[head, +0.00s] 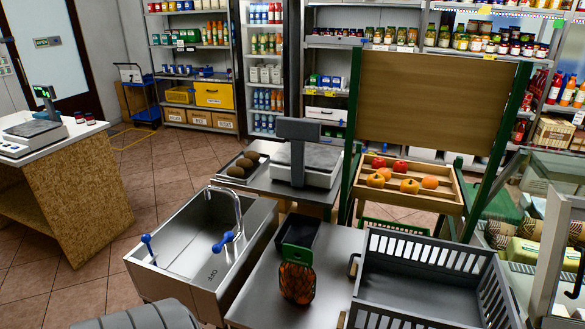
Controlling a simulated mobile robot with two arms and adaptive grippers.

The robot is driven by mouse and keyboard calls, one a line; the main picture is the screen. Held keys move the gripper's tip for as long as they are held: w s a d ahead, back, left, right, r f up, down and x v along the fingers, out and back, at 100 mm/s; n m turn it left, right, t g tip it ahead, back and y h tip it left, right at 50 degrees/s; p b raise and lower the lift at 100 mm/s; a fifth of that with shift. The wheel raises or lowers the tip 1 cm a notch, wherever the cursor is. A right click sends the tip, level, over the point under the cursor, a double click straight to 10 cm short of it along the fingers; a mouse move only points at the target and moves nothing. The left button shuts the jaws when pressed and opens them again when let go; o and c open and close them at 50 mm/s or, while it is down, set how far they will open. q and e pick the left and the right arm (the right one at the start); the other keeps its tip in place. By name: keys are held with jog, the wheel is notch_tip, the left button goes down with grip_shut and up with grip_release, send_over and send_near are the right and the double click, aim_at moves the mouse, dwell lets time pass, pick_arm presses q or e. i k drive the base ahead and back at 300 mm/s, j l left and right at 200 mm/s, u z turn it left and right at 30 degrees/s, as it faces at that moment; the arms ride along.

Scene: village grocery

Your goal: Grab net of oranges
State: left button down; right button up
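A net of oranges (297,283) with a green top stands on the steel counter (255,300), near the front middle of the head view. It is dark orange with a net-like pattern. A black open bin (298,232) is right behind it, and its green top overlaps the bin's front in the picture. Neither of my grippers can be made out. A small dark piece at the right edge is cut off and too unclear to name.
A grey slatted crate (430,283) stands close right of the net. A steel sink (190,262) with a tap and blue handles is on the left. Behind are a scale (308,165) and a wooden fruit tray (410,199). Tiled floor (165,185) is clear on the left.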

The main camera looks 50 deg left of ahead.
aim_at(296, 283)
jog(key=u, duration=1.6)
